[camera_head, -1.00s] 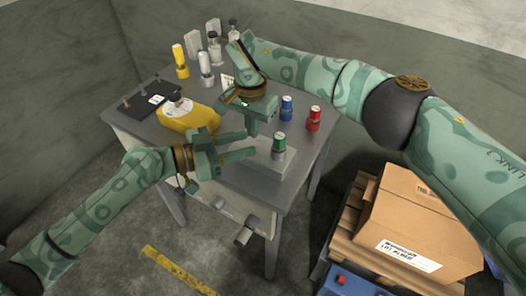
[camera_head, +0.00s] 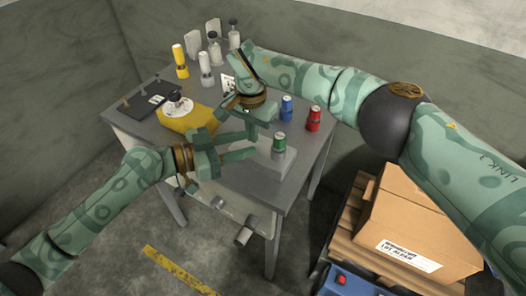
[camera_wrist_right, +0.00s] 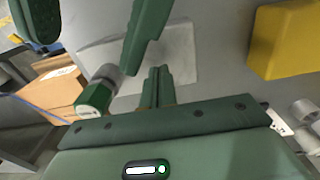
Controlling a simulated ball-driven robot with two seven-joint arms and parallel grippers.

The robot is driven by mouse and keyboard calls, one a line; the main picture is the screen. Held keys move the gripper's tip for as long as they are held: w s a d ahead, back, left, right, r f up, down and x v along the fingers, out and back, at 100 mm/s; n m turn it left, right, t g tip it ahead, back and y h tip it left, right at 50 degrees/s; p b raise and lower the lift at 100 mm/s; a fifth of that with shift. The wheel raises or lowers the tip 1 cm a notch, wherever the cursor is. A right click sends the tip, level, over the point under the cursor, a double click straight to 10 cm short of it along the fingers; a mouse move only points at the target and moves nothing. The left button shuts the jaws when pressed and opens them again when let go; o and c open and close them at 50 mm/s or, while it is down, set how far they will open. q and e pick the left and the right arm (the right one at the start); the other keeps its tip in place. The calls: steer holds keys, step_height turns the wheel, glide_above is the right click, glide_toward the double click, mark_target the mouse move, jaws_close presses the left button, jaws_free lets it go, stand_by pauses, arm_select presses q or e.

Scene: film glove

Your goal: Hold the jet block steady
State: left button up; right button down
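I take the pale grey block (camera_head: 280,163) on the table's front right as the jet block; this naming is uncertain. A green-banded can (camera_head: 279,143) stands on it. The block (camera_wrist_right: 180,60) and can (camera_wrist_right: 97,92) also show in the right wrist view. My left gripper (camera_head: 254,144) is open, its fingers apart, tips just left of the can and above the block's left side. Nothing shows between them. My right gripper (camera_head: 252,130) hangs close above the left one. In the right wrist view its fingers (camera_wrist_right: 158,85) are together and empty.
A yellow body (camera_head: 190,121) with a white disc (camera_head: 178,107) sits left of the grippers. Blue (camera_head: 286,108) and red (camera_head: 314,118) cans stand right. Yellow (camera_head: 180,62) and white (camera_head: 206,69) cylinders stand behind. A cardboard box (camera_head: 420,220) is off the table's right side.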

steer(key=shift+f, duration=0.25)
steer(key=shift+f, duration=0.6)
steer(key=shift+s+f, duration=0.2)
steer(key=shift+f, duration=0.1)
stand_by(1.3)
